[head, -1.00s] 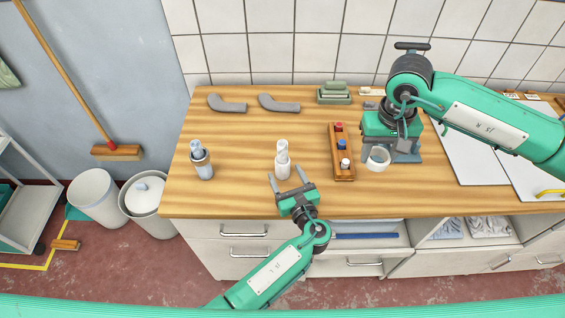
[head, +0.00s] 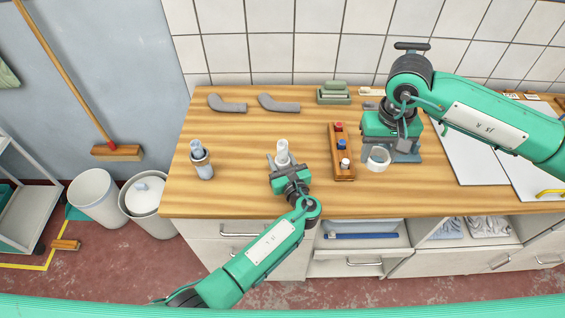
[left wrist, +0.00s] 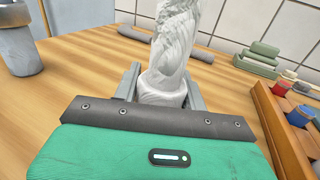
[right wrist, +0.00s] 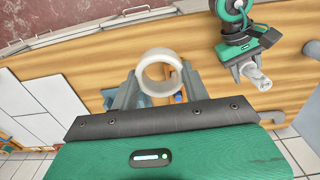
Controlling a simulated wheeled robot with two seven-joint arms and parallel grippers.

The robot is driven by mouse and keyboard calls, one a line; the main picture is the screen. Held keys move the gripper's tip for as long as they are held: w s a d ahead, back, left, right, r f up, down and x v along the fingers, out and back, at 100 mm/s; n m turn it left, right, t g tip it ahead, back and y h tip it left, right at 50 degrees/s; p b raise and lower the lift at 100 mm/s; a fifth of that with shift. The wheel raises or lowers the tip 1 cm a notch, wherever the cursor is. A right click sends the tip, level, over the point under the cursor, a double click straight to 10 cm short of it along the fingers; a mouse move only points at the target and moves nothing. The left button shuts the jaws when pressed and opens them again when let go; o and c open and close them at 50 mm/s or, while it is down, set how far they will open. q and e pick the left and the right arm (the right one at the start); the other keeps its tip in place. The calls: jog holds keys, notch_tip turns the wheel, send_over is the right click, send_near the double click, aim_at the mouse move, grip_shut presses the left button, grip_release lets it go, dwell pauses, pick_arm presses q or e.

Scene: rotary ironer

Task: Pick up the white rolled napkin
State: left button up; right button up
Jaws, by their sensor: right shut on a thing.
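The white rolled napkin (head: 282,150) stands upright on the wooden worktop; the left wrist view shows its twisted white cloth (left wrist: 175,40) close up, its top cut off by the frame. My left gripper (head: 284,162) is open, its fingers on either side of the napkin's lower part, with little or no gap visible. My right gripper (right wrist: 158,88) is shut on a white ring (right wrist: 157,72), held at the right part of the worktop; the ring also shows in the head view (head: 378,159).
A wooden rack (head: 342,152) with red, blue and white pieces lies to the right. Two grey bent pieces (head: 279,104) and a green stack (head: 333,94) lie behind. The worktop between is clear.

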pick_arm(q)
jog(key=c, duration=0.6)
jog(key=shift+o, duration=0.2)
notch_tip(320, 180, up, 10)
notch_tip(320, 180, down, 7)
jog(key=shift+f, duration=0.1)
dwell(0.3)
jog(key=shift+f, duration=1.25)
jog(key=shift+f, duration=0.15)
